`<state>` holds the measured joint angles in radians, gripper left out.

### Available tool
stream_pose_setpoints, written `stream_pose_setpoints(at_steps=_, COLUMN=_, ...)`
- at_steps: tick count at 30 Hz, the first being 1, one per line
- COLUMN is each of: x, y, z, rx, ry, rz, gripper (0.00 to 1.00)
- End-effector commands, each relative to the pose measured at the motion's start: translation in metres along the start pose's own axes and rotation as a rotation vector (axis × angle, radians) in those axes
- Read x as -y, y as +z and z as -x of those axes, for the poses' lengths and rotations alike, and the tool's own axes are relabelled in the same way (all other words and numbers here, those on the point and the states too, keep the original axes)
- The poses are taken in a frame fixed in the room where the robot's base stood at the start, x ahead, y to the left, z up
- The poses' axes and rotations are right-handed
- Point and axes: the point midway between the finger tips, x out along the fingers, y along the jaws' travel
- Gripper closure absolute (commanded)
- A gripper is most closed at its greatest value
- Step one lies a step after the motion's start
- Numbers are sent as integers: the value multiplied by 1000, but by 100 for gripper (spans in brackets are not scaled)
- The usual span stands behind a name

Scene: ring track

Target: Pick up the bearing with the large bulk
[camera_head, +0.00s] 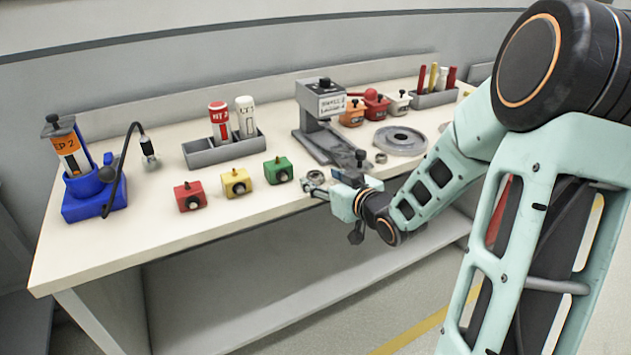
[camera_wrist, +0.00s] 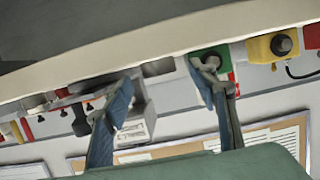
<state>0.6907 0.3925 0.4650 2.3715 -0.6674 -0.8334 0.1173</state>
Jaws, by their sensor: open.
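Several round metal parts lie on the bench. A bearing (camera_head: 316,176) lies near the front edge by my gripper (camera_head: 325,184). A smaller ring (camera_head: 380,158) lies farther right, and a wide grey flanged disc (camera_head: 400,141) lies behind it. In the wrist view my gripper (camera_wrist: 162,84) is open, with one blue-tipped finger on each side. The bearing (camera_wrist: 158,68) shows in the gap between the fingertips, with nothing held. Whether a finger touches it cannot be told.
Green (camera_head: 279,171), yellow (camera_head: 237,183) and red (camera_head: 189,196) button boxes stand left of my gripper, the green one close. A grey press-like stand (camera_head: 318,130) is behind. A grey bottle tray (camera_head: 222,150) and a blue holder (camera_head: 95,200) stand left. The front-left bench top is clear.

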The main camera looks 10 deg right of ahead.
Motion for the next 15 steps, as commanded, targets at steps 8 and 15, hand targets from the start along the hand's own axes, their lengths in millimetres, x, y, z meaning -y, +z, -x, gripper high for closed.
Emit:
stream_pose_setpoints(at_steps=8, x=-1, y=-1, z=-18, rx=-1, ry=1, rz=0, gripper=47)
stream_pose_setpoints(at_steps=15, x=-1, y=-1, z=-17, rx=-1, ry=1, rz=0, gripper=59)
